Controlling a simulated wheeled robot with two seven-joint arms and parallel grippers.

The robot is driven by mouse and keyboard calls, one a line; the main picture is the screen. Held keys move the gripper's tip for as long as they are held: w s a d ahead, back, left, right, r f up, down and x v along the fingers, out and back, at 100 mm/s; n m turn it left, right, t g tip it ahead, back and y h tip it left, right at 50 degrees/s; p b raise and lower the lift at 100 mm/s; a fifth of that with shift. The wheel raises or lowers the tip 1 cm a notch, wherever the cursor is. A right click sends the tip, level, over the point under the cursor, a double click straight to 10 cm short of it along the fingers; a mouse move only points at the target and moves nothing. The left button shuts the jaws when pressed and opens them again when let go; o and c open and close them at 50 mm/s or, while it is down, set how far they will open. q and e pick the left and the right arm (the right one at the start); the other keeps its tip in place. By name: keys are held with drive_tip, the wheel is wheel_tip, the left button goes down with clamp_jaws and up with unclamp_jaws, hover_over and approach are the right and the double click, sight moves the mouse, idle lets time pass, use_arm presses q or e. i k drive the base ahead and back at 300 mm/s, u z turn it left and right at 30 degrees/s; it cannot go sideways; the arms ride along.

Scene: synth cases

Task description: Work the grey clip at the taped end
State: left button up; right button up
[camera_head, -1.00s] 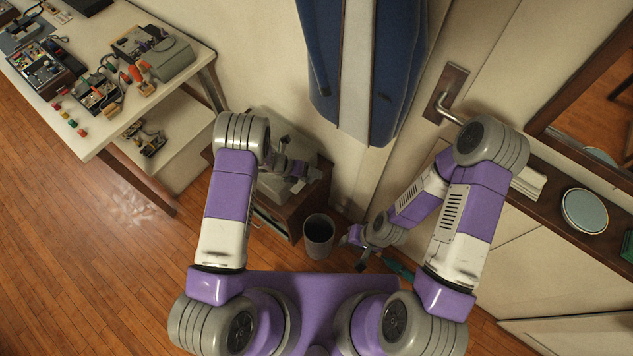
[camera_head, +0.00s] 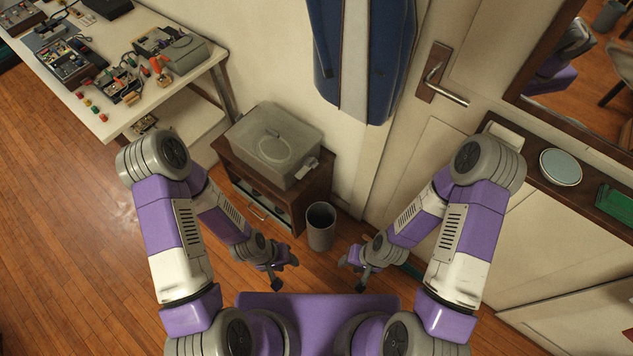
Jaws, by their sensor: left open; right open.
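A grey lidded case (camera_head: 255,132) sits on a small wooden cabinet against the wall. Its lid has an oval raised mark or handle. A pale grey clip-like part (camera_head: 307,167) shows at the case's right end; I cannot tell whether it is fastened. No tape can be made out on either end. My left gripper (camera_head: 286,275) is open and empty, below and in front of the cabinet, apart from the case. My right gripper (camera_head: 351,274) is open and empty, further right, low near the floor bin.
The small cabinet (camera_head: 318,190) stands beside a dark grey bin (camera_head: 320,228). A white workbench (camera_head: 150,108) with electronics is at upper left. A blue hanging garment (camera_head: 395,60), a door handle (camera_head: 435,80) and a shelf with a plate (camera_head: 560,167) are on the right.

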sight(309, 161)
drive_tip(key=u, duration=0.6)
drive_tip(key=i, duration=0.35)
drive_tip(key=z, duration=1.7)
